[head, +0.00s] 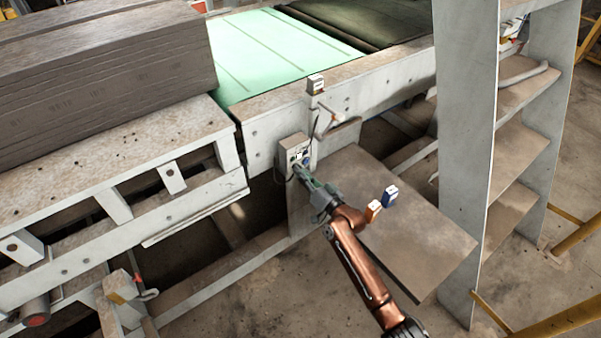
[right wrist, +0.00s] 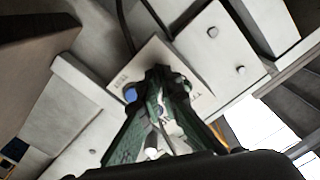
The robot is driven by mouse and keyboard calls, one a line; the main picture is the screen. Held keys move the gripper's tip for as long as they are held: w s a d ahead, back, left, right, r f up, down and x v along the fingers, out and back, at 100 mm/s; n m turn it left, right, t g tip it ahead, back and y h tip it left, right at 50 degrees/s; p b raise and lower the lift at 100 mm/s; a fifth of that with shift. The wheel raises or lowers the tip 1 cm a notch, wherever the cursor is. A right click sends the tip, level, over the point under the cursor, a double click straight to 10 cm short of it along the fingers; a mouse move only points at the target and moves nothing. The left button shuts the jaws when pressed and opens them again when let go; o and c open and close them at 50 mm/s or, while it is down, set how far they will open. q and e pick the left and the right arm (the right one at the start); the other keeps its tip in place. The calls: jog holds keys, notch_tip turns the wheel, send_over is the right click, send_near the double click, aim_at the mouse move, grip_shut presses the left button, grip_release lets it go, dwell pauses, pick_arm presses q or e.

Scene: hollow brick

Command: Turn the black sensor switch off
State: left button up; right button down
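A small grey control box (head: 295,150) is mounted on the side of the machine's pale frame. In the right wrist view its light front plate (right wrist: 150,62) shows printed labels and a blue button (right wrist: 130,94). My right gripper (head: 301,170) reaches up to the box's front in the head view. In the right wrist view its green fingers (right wrist: 166,80) converge to a narrow gap over the plate. The black sensor switch cannot be made out clearly; the fingertips cover that part of the plate. Whether they hold or touch it is unclear. My left gripper is out of view.
A small box (head: 316,84) sits above the control box. A tall shelf (head: 468,130) stands at right.

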jog(key=shift+n, duration=0.3)
jog(key=shift+f+n+p, duration=0.15)
jog(key=shift+n+p, duration=0.35)
jog(key=shift+n, duration=5.2)
jog(key=c, duration=2.2)
grip_release()
jog(key=shift+o, duration=0.2)
